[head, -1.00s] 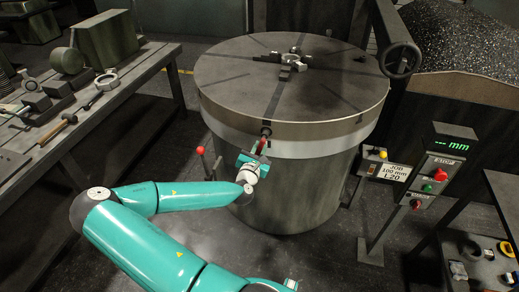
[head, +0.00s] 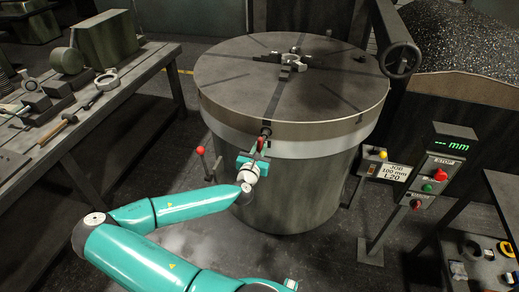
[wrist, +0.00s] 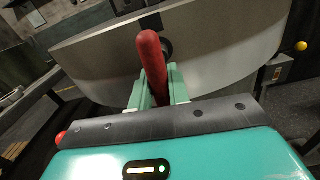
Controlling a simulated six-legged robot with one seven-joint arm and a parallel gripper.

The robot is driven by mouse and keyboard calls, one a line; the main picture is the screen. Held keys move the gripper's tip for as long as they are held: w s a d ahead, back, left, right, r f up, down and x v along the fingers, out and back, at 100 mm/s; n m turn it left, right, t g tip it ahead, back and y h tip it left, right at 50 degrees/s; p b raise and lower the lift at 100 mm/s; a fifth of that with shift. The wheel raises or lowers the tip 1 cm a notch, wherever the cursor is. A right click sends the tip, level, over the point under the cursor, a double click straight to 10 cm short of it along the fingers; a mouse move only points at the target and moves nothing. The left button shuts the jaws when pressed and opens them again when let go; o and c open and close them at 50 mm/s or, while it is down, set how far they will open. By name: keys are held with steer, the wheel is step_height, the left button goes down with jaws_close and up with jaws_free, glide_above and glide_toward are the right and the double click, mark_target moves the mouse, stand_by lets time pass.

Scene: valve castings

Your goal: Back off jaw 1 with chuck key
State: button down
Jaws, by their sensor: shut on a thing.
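The round chuck (head: 225,85) stands upright in the middle of the head view, with several jaws (head: 289,70) gathered near the centre of its top. My gripper (head: 260,153) is at the front of its rim, shut on the red handle of the chuck key (head: 261,143). In the wrist view the red handle (wrist: 152,60) stands up between the pale green fingers (wrist: 156,90) of my gripper. A dark round socket (wrist: 167,48) in the chuck's rim shows just behind the handle. Whether the key's tip sits in the socket is hidden.
A control post (head: 432,180) at the right has a green display showing dashes and a "JOB 100 mm L20" sign. A red-knobbed lever (head: 201,151) stands left of my gripper. A workbench (head: 60,140) with tools is at the left; a handwheel (head: 400,60) is at the back right.

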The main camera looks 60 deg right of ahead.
steer(key=shift+w+r, duration=0.1)
steer(key=shift+w, duration=0.05)
stand_by(0.4)
steer(key=n, duration=0.3)
steer(key=shift+n, duration=0.4)
steer(key=n, duration=0.4)
steer(key=shift+a, duration=0.15)
stand_by(0.4)
steer(key=shift+s+a, duration=0.2)
steer(key=shift+a, duration=0.75)
steer(key=shift+s+a, duration=0.15)
steer(key=shift+a, duration=0.75)
